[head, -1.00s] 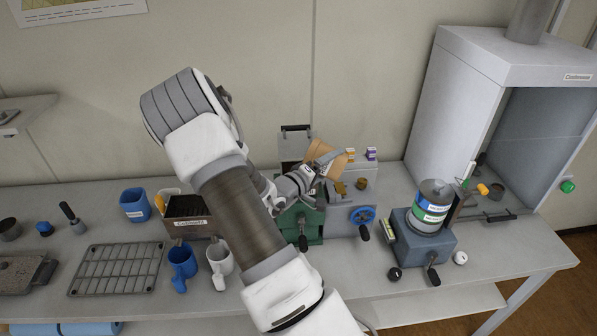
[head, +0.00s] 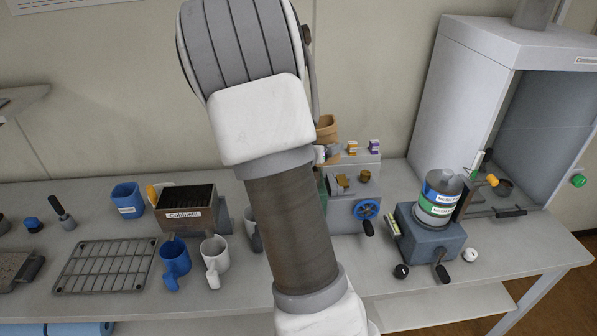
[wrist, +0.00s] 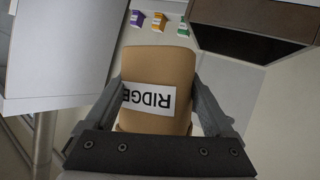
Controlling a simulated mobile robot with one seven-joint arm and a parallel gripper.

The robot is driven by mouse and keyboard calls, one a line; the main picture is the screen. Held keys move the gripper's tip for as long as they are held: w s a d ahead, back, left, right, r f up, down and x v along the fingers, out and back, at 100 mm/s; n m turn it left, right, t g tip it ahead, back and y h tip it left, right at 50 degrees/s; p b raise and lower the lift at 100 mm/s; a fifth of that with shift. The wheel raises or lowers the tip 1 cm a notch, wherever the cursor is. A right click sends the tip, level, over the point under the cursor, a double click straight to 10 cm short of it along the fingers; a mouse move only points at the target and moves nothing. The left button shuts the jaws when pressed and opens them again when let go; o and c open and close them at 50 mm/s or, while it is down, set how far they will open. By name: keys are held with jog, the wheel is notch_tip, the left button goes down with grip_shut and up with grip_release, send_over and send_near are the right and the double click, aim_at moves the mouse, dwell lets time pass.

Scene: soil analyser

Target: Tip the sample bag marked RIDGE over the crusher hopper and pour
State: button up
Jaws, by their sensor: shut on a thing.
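The tan RIDGE bag (wrist: 155,70) is between the two fingers of my gripper (wrist: 157,97) in the wrist view, one finger pressed on each side. Its white label reads upside down there. In the head view the top of the bag (head: 327,130) shows just right of my arm, looking roughly upright. I cannot see the bag's contents.
A grey machine with a blue wheel (head: 367,210) stands right of my arm, with small boxes (head: 352,147) behind it. A blue-grey grinder (head: 430,235) and a large hood (head: 470,90) are farther right. Mugs (head: 174,258), a brown box (head: 190,208) and a wire rack (head: 107,266) are left.

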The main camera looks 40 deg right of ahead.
jog(key=shift+w+a+r, duration=0.1)
jog(key=shift+w+a, duration=0.05)
jog(key=shift+w, duration=0.05)
jog(key=shift+r+p, duration=0.1)
jog(key=shift+p, duration=0.25)
notch_tip(320, 180, up, 3)
jog(key=p, duration=0.3)
